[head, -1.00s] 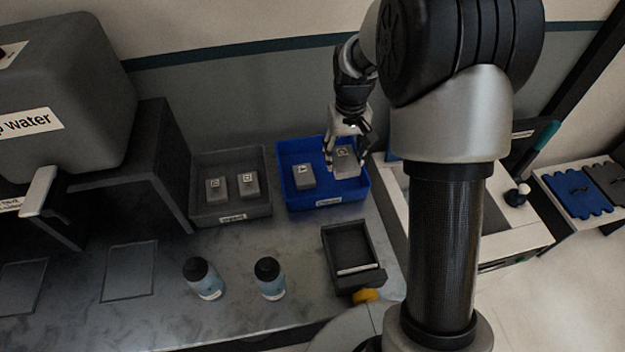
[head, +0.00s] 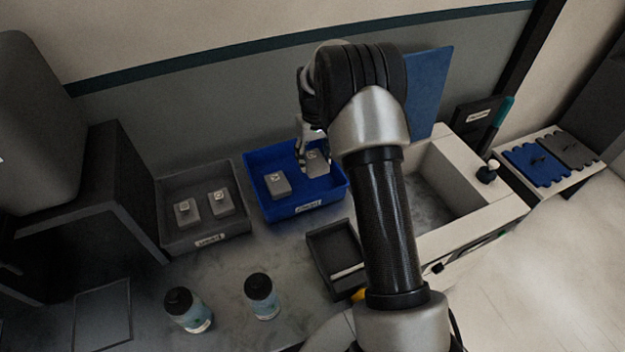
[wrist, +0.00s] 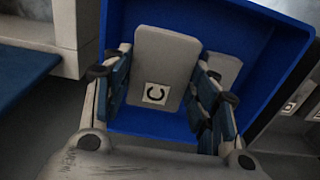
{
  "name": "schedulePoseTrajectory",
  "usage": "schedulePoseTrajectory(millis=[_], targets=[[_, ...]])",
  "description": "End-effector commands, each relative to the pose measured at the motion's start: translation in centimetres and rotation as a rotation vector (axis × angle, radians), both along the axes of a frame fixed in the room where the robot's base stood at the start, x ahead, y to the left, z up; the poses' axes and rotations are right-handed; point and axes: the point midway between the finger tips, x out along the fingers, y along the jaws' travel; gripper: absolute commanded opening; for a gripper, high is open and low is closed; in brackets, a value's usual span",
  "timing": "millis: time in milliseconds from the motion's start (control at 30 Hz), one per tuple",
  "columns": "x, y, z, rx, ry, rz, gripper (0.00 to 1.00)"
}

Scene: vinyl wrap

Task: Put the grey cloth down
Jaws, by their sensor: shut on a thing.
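The grey cloth (head: 318,161) looks like a flat, light grey block with a small square label bearing a dark, open ring. It is between the fingers of my gripper (head: 311,153), at the right of the blue tray (head: 318,192). In the wrist view the grey cloth (wrist: 164,62) is between the two finger pads of my gripper (wrist: 161,80), with blue tray surface around it. My gripper is shut on it. I cannot tell whether it touches the tray floor. My arm hides part of the gripper in the head view.
A second grey block (head: 278,184) lies left in the blue tray. A grey tray (head: 205,240) with two labelled blocks stands left of it. Two bottles (head: 262,297) (head: 188,310), a small dark tray (head: 333,255) and a white-rimmed basin (head: 470,225) are nearby. A blue panel (head: 428,90) stands behind.

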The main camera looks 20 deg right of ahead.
Motion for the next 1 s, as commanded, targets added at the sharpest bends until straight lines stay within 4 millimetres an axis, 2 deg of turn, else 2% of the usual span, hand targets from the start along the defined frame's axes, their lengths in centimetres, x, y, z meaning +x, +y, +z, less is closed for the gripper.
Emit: schedulePoseTrajectory(millis=[33,100,367,600,1000], targets=[[0.0,0.0,-1.6,0.000,0.002,0.000,0.32],[0.0,0.0,-2.8,0.000,0.002,0.000,0.32],[0.0,0.0,-4.7,0.000,0.000,0.000,0.32],[0.0,0.0,-8.2,0.000,0.001,0.000,0.32],[0.0,0.0,-8.7,0.000,-0.001,0.000,0.32]])
